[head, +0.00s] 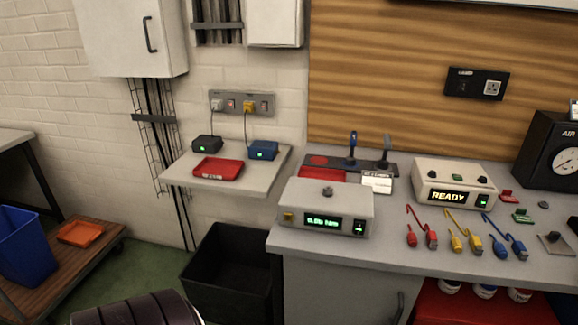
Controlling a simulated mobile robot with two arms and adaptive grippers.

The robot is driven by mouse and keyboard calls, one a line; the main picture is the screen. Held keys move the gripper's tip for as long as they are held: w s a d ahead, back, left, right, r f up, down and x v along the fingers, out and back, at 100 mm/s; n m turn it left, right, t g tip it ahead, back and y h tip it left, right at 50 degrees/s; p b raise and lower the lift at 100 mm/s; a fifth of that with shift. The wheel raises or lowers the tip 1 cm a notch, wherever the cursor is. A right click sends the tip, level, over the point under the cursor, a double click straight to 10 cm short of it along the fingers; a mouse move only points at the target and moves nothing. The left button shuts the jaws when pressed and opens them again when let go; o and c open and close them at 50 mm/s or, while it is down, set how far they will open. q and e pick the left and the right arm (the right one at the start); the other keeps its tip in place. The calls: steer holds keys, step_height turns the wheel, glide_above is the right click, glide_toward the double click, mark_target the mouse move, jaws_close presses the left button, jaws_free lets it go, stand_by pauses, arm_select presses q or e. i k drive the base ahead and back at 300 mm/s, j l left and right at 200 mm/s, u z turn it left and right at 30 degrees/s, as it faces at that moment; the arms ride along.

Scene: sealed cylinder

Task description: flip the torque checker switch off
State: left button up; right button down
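The torque checker (305,198) is a light grey box near the left front corner of the grey bench. Its front has a green lit display (322,222) with a small reading that looks like Nm. A small dark switch (359,227) with a green light sits at the right end of its front. The exact tilt of the switch is too small to tell. Neither of my grippers is in view.
Another box (454,178) reading READY stands behind and to the right. Red, yellow and blue cabled connectors (464,236) lie in front of it. A dark open bin (228,272) stands left of the bench. A dark ribbed object (135,309) shows at the bottom edge.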

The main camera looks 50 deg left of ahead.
mark_target(359, 226)
steer(key=u, duration=1.45)
